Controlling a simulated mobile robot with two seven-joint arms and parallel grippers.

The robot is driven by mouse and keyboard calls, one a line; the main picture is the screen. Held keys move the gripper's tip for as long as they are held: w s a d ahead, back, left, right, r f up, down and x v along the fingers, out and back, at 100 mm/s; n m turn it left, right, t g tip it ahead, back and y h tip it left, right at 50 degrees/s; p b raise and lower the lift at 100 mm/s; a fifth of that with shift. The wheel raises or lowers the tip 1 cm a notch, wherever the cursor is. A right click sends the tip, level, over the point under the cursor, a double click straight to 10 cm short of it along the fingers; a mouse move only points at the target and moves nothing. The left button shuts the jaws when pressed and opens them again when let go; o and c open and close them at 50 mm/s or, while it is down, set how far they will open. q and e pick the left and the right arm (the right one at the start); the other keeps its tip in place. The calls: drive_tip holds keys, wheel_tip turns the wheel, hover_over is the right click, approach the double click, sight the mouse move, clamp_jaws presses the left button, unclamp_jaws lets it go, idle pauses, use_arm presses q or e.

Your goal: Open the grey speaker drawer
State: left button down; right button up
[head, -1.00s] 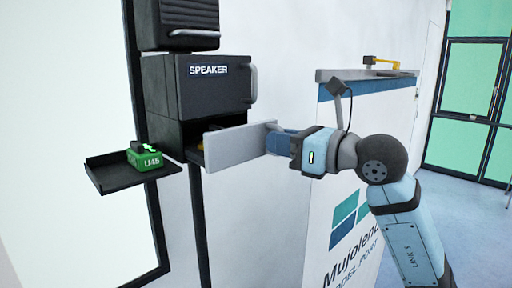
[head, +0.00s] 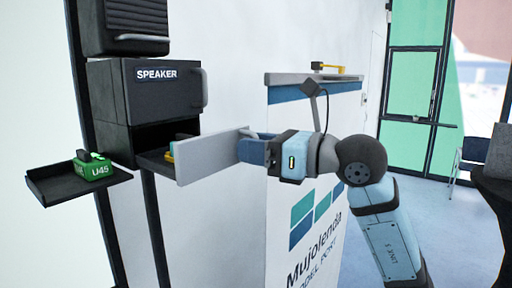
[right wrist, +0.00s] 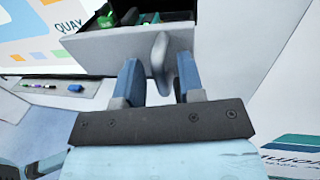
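The grey speaker drawer (head: 212,157) stands partly pulled out below the dark box marked SPEAKER (head: 165,95). Its dark inside shows behind the light grey front, with a small yellow and teal item partly hidden. My right gripper (head: 250,149) is at the drawer front. Green items show inside the drawer there. My left gripper is not in view.
A dark shelf tray (head: 60,192) holding a green U45 block (head: 94,168) juts out left of the drawer. A white counter (head: 285,110) with a Mujolenda logo stands behind my right arm. Open floor (head: 450,235) lies to the right.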

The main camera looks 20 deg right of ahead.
drive_tip(key=b+v, duration=0.3)
drive_tip(key=v, duration=1.1)
drive_tip(key=shift+b, duration=0.4)
drive_tip(key=shift+a, duration=0.1)
